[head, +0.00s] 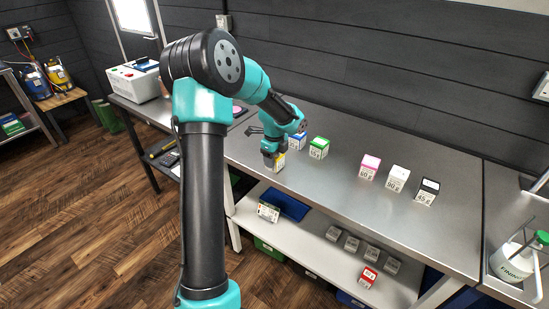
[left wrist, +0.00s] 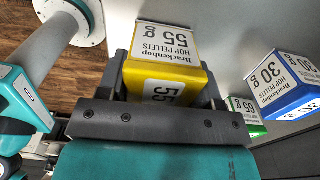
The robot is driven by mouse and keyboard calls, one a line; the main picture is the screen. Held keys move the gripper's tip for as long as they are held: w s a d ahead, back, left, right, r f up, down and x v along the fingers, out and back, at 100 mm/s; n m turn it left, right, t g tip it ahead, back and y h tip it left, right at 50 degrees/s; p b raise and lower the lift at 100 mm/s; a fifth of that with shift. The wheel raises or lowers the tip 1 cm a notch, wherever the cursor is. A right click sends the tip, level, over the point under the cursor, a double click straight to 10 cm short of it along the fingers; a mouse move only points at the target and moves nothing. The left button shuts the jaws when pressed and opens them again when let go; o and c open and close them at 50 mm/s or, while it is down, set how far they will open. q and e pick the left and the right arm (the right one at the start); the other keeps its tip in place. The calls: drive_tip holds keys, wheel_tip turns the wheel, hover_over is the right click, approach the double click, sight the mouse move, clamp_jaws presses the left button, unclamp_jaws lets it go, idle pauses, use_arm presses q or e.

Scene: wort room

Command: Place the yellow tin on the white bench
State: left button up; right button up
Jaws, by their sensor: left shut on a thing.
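The yellow tin (head: 279,163) is at my left gripper (head: 273,152), over the front left part of the steel worktop in the head view. In the left wrist view the tin (left wrist: 163,77) is yellow with a white label reading "Brackenhop hop pellets 55 g", and it sits between the fingers, which are shut on it. I cannot tell whether its base touches the steel. The white bench (head: 318,243) appears as the low pale surface in front of and below the worktop. My right gripper is not in view.
On the steel worktop (head: 330,185) stand a blue tin (head: 298,141), a green tin (head: 319,148), a pink tin (head: 369,167), a white tin (head: 397,178) and a black-topped tin (head: 427,190). The low bench holds several grey tins, a red tin (head: 367,277) and a blue tray (head: 288,204).

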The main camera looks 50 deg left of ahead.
use_arm(q)
drive_tip(key=shift+f, duration=0.1)
drive_tip(key=o, duration=1)
wheel_tip(320, 180, up, 12)
drive_tip(key=shift+r, duration=0.15)
idle(0.4)
